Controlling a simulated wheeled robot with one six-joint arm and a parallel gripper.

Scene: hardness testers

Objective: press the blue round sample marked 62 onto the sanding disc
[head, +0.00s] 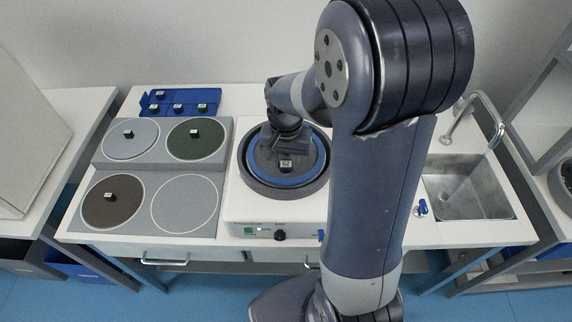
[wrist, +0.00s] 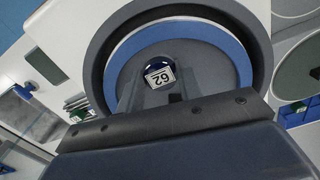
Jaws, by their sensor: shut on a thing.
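The round sample marked 62 (wrist: 160,76) shows in the wrist view as a dark blue disc with a white label, at the far side of my gripper (wrist: 158,98). In the head view the sample (head: 286,164) is over the grey sanding disc (head: 262,166) inside a blue ring. My gripper (head: 286,152) is shut on the sample and points down at the disc. The sanding disc (wrist: 205,65) fills the middle of the wrist view. I cannot tell whether the sample's underside touches the disc.
The sanding machine's front has a green switch (head: 249,231) and a black knob (head: 280,235). Left of it are several round plates, some with dark samples, such as the brown plate (head: 113,212). A blue rack (head: 181,100) holds samples behind. A sink (head: 470,185) is at right.

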